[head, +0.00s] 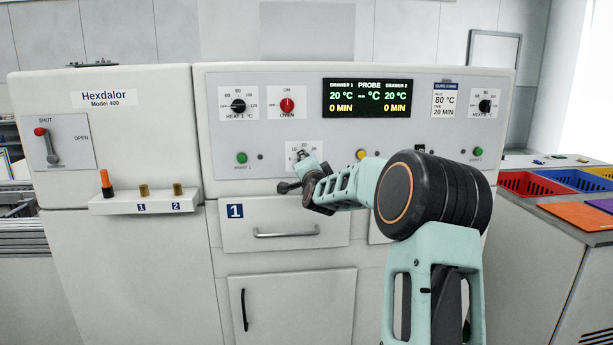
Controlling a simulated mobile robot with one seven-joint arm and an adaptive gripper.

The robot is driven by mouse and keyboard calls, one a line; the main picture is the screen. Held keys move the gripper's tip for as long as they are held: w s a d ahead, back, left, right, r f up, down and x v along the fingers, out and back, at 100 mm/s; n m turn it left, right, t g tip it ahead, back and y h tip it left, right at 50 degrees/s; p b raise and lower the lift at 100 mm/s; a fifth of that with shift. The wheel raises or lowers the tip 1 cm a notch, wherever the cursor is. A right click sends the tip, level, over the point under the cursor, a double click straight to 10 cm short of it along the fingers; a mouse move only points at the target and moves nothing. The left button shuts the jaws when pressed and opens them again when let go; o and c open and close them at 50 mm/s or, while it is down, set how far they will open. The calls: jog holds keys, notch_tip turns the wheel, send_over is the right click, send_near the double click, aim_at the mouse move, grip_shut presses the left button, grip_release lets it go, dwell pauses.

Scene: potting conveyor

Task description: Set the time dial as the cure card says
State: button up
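The cure card (444,101) is at the right of the panel in the head view and reads 80 °C and 20 MIN. A small white scale plate (293,149) with a partly legible number sits low in the panel's middle. It looks like the time dial's plate, and its lower part and knob area are largely hidden by my gripper. My gripper (294,173) is in front of and just below this plate. Its fingers are small and dark, and I cannot tell whether they are open or touch a knob. The display (367,98) shows 20 °C and 0 MIN for both drawers.
Heat knobs (238,105) and (485,106), a red-knobbed dial (287,105), and green buttons (241,158) share the panel. Drawer 1 (285,222) is shut below. A lever (46,147) and a small shelf (146,203) stand left. Coloured bins (533,183) stand right.

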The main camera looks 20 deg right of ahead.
jog(key=m+b, duration=0.5)
jog(key=shift+f+m+b, duration=0.1)
jog(key=shift+m+b, duration=0.2)
jog(key=shift+b, duration=0.1)
dwell(0.3)
jog(key=o, duration=1.2)
jog(key=shift+c, duration=0.2)
jog(key=shift+s, duration=0.15)
jog(key=v, duration=1.1)
jog(key=shift+s, duration=0.35)
jog(key=shift+a, duration=0.1)
